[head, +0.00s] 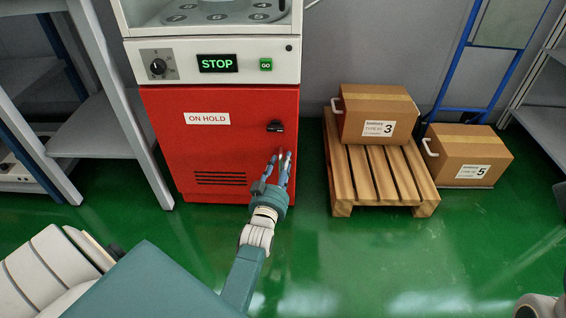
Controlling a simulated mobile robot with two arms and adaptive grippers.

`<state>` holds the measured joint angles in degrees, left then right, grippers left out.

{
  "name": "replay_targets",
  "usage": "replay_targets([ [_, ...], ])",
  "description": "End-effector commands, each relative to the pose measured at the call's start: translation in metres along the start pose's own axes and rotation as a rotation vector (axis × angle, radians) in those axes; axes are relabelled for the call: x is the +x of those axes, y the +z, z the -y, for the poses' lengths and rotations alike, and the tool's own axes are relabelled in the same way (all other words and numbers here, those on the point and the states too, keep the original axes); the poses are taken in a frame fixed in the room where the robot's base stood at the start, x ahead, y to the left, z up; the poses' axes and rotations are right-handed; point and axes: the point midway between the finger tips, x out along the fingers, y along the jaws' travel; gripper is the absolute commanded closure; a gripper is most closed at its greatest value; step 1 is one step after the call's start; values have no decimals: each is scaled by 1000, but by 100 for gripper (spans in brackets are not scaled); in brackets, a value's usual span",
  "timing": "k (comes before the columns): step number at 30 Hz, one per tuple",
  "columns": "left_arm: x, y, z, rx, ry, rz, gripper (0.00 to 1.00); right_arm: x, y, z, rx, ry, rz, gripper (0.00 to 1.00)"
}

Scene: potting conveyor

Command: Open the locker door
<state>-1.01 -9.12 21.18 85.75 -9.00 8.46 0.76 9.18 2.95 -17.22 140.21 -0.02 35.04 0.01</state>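The red locker door (225,155) is shut under a white machine housing. It bears an "ON HOLD" label (207,118) and a row of dark vent slots low down. A small black handle (275,126) sits near the door's upper right. My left gripper (280,157) is in front of the door's lower right part, just below the handle in the picture. Its fingers point up toward the handle, with a gap between them and nothing held. It looks apart from the handle. My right gripper is not in view.
Above the door is a panel with a knob (158,67), a green "STOP" display (217,63) and a "GO" button (266,65). A wooden pallet (341,180) with a box (357,105) stands right, beside another box (447,148). Grey shelves (100,130) stand left. Green floor lies clear in front.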

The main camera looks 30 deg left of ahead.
Motion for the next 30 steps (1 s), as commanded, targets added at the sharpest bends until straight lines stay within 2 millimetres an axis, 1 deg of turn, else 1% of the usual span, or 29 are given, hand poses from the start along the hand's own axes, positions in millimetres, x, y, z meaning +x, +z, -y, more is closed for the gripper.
replay_targets([
  [3,0,0,0,0,0,0,65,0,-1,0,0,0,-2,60],
  [8,0,0,0,0,0,0,97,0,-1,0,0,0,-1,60],
  [9,0,0,0,0,0,0,100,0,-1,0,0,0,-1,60],
  [16,-1,0,0,1,2,1,100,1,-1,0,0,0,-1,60],
  [20,-8,-1,0,4,19,3,100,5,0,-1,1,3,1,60],
  [21,-12,-1,0,4,28,3,100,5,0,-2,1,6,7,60],
  [23,-20,-2,0,5,49,4,100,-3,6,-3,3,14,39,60],
  [26,-40,-3,0,9,96,7,100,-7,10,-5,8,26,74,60],
  [29,-66,-4,1,10,162,10,100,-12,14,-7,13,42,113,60],
  [30,-78,-4,3,11,193,11,100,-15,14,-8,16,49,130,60],
])
